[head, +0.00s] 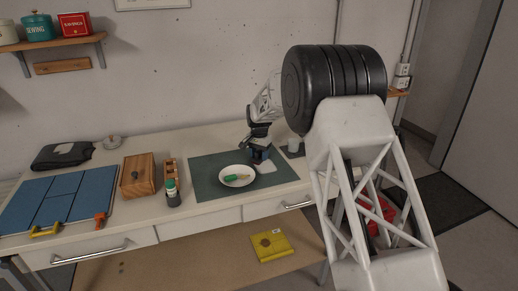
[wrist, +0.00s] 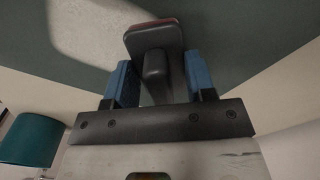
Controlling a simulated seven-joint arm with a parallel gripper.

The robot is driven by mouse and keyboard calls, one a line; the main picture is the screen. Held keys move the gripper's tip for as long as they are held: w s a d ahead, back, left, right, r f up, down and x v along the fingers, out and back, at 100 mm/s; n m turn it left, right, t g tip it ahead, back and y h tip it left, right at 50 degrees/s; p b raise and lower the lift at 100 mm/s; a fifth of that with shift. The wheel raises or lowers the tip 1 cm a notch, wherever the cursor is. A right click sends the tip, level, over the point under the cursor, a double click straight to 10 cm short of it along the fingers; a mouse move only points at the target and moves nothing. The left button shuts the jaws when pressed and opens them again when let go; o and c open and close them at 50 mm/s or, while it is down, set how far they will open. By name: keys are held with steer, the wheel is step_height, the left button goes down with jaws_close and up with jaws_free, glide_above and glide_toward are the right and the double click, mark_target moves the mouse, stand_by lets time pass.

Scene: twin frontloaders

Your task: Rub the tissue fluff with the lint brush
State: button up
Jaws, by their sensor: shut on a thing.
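My gripper (wrist: 158,78) is shut on the lint brush (wrist: 154,36), with one blue finger on each side of its dark handle. The brush has a dark head with a reddish edge. In the head view my gripper (head: 260,153) is low over the back of the dark green mat (head: 210,178). A pale, speckled patch (wrist: 85,30), which looks like the tissue fluff, lies on the mat left of the brush head in the wrist view. Whether the brush touches it I cannot tell.
A green-capped bottle (head: 172,193), a wooden box (head: 138,176) and blue panels (head: 62,200) are to the left. A white cup (head: 294,144) is to the right.

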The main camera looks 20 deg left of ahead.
mark_target(271, 174)
steer(key=shift+s+d+f, duration=0.2)
steer(key=shift+s+d, duration=0.95)
steer(key=shift+d, duration=0.05)
steer(key=shift+c, duration=0.6)
steer(key=shift+s+d, duration=2.6)
steer(key=shift+s, duration=0.05)
steer(key=shift+w+a, duration=3.8)
steer(key=shift+w+d+r, duration=0.1)
steer(key=shift+w+d, duration=0.3)
steer(key=shift+w, duration=0.1)
steer(key=shift+s+d, duration=0.1)
steer(key=shift+d, duration=0.05)
steer(key=shift+s+d, duration=0.5)
steer(key=shift+d, duration=0.05)
steer(key=shift+s+d, duration=3.2)
steer(key=shift+w+a, duration=3.75)
steer(key=shift+w+a+r, duration=0.1)
steer(key=shift+w+a, duration=0.05)
steer(key=shift+r, duration=4)
